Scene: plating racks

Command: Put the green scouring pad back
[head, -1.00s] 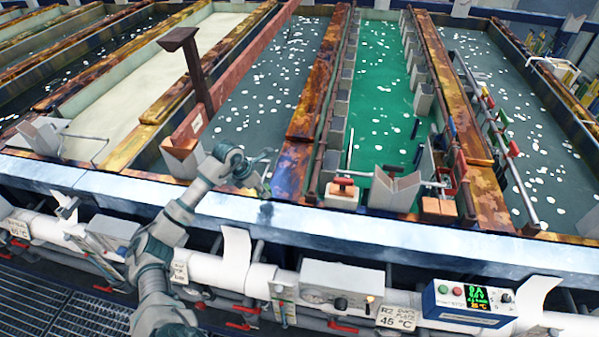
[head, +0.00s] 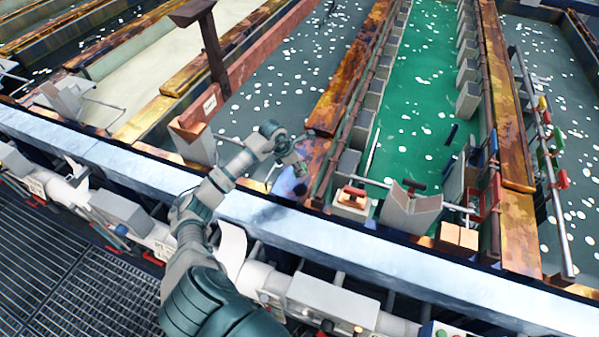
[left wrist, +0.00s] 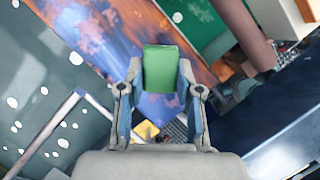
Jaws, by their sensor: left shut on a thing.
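The green scouring pad (left wrist: 161,66) is a small green block between the fingertips of my left gripper (left wrist: 160,88) in the left wrist view. The gripper is shut on it. In the head view my left gripper (head: 294,164) is over the near end of the rusty, blue-stained divider (head: 318,150) between a grey tank and the green tank. The pad is too small to make out clearly there. The wrist view shows the pad above the stained divider; I cannot tell whether it touches. My right gripper is not in view.
The green tank (head: 413,100) lies right of the divider. A wooden block with a red handle (head: 352,198) and a grey V-shaped holder (head: 409,211) stand at its near end. A dark post (head: 207,40) rises left. The pale front ledge (head: 345,238) is mostly clear.

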